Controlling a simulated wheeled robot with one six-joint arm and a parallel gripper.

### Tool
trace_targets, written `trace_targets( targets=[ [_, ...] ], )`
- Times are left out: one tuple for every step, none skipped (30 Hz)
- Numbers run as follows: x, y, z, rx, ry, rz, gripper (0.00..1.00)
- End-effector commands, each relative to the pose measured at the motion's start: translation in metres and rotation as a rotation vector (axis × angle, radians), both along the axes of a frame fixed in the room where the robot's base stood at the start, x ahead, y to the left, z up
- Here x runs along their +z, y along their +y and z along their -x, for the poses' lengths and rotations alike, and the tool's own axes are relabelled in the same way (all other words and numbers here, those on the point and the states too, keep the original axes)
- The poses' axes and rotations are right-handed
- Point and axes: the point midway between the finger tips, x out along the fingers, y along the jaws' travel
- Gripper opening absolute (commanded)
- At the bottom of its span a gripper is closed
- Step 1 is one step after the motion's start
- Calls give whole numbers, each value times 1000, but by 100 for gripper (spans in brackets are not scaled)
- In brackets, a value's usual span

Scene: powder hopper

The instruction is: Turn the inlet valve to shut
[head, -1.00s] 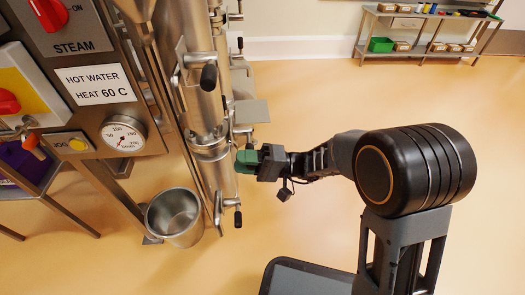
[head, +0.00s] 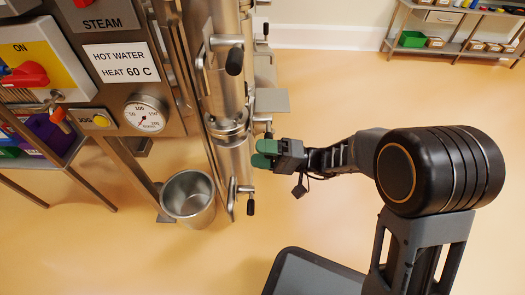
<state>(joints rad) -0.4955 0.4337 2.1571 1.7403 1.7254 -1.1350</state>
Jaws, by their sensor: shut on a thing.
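My gripper (head: 264,153), with green fingertips, is at the right side of the upright steel pipe (head: 236,160) in the head view. Its fingers are shut on a small part beside the pipe, probably the inlet valve's handle, which they mostly hide. A short metal stem with a dark end shows just above the fingers. Other black valve handles stand apart from my gripper: one higher on the pipe (head: 235,61) and one lower down (head: 250,207). Which way the held handle points cannot be made out.
A control panel (head: 110,60) with a gauge (head: 146,114) and red switch (head: 25,75) fills the upper left. A shelf (head: 455,32) stands far back right. The floor between is clear.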

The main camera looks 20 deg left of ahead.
Motion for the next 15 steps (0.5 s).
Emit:
trace_targets(
  targets=[
    [-4,0,0,-1,3,8,50],
    [-3,0,0,-1,3,8,50],
    [-3,0,0,-1,3,7,50],
    [-3,0,0,-1,3,7,50],
    [-2,0,0,-1,3,7,50],
    [-2,0,0,-2,2,5,50],
    [-2,0,0,-2,2,5,50],
    [-1,0,0,-2,2,5,50],
    [-1,0,0,-2,2,5,50],
    [-1,0,0,-2,2,4,50],
    [-1,0,0,-2,2,4,50],
    [0,0,0,-2,2,4,50],
    [0,0,-1,-2,2,4,50],
    [0,0,-1,-3,1,3,50],
    [0,-1,-1,-3,1,3,50]
  ],
)
